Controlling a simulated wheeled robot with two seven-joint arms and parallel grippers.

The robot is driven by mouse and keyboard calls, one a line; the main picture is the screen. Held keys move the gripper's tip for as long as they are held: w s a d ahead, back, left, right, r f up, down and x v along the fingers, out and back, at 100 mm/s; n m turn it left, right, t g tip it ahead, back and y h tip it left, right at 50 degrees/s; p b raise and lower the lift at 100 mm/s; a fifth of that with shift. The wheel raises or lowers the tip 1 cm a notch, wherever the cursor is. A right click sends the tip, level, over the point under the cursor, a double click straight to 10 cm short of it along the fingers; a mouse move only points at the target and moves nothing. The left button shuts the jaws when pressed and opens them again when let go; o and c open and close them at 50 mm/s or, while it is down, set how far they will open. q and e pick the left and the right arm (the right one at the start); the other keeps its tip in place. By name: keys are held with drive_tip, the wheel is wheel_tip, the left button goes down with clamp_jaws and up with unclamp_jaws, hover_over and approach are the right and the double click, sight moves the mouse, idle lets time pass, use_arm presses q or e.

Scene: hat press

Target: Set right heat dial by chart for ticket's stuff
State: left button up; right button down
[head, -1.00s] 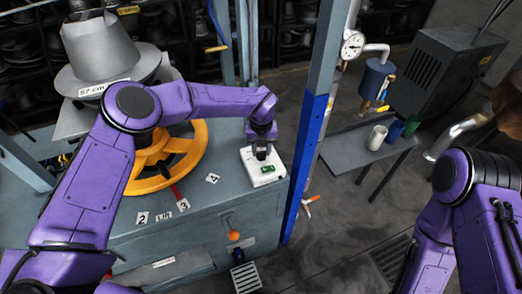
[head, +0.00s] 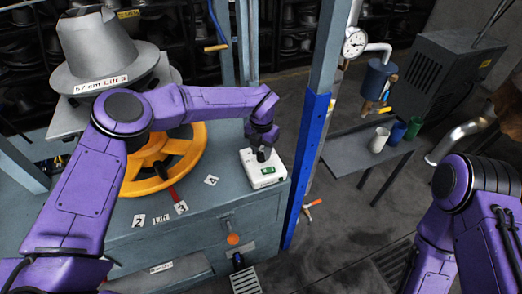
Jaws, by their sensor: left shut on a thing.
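A white control box (head: 264,175) with a small green display sits on the right end of the blue-grey press table. A dark knob (head: 261,156) stands on its top and is partly hidden. My left gripper (head: 262,150) reaches down over the box from above, shut on the knob. The display is too small to read.
A yellow handwheel (head: 170,160) lies left of the box, near number tags 2, 3 and 4. A grey hat block (head: 105,50) labelled "57 cm Lift 3" stands behind it. A blue post (head: 308,150) rises close right of the box. An orange-knobbed lever (head: 233,239) is on the table's front.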

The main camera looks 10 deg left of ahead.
idle(0.3)
use_arm(q)
drive_tip(key=o, duration=1)
drive_tip(key=shift+w+f, duration=0.1)
drive_tip(key=shift+o, duration=0.2)
drive_tip(key=shift+w, duration=0.1)
drive_tip(key=shift+r, duration=0.35)
wheel_tip(320, 180, up, 10)
drive_tip(key=b, duration=0.3)
drive_tip(key=shift+f, duration=0.15)
drive_tip(key=shift+d, duration=0.1)
